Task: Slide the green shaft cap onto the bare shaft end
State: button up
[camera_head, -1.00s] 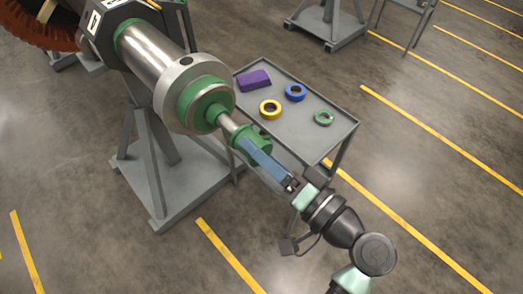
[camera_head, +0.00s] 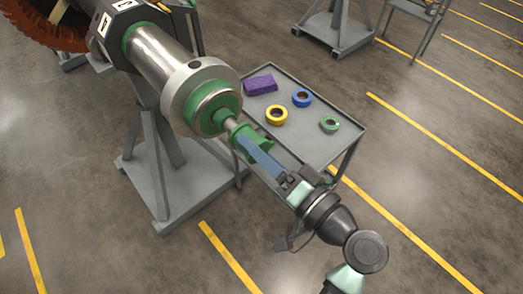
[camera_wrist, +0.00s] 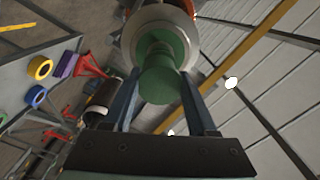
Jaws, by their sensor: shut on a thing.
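The green shaft cap (camera_head: 247,138) is between the blue fingers of my gripper (camera_head: 252,147), which is shut on it. The shaft (camera_head: 231,126) is a narrow silver rod coming out of a green collar on a wide flange. The cap is in line with the rod, and only a short piece of rod shows between cap and collar. The cap appears to be over the rod's end, but its bore is hidden. In the wrist view the cap (camera_wrist: 159,84) is centred between my fingers, with the green and pale flange (camera_wrist: 125,45) behind it.
A grey cart (camera_head: 341,146) stands behind my gripper, carrying a purple block (camera_head: 260,85), a yellow ring (camera_head: 276,115), a blue ring (camera_head: 302,99) and a green ring (camera_head: 329,124). A grey stand (camera_head: 160,214) supports the rotor. Open floor lies in front.

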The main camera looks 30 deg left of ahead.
jog(key=shift+w+a, duration=0.15)
jog(key=shift+a, duration=0.4)
dwell(0.4)
jog(key=shift+w+a, duration=0.25)
jog(key=shift+a, duration=0.3)
jog(key=shift+a, duration=0.1)
dwell(0.4)
jog(key=o, duration=1.3)
jog(key=shift+v, duration=4.5)
jog(key=shift+r, duration=0.15)
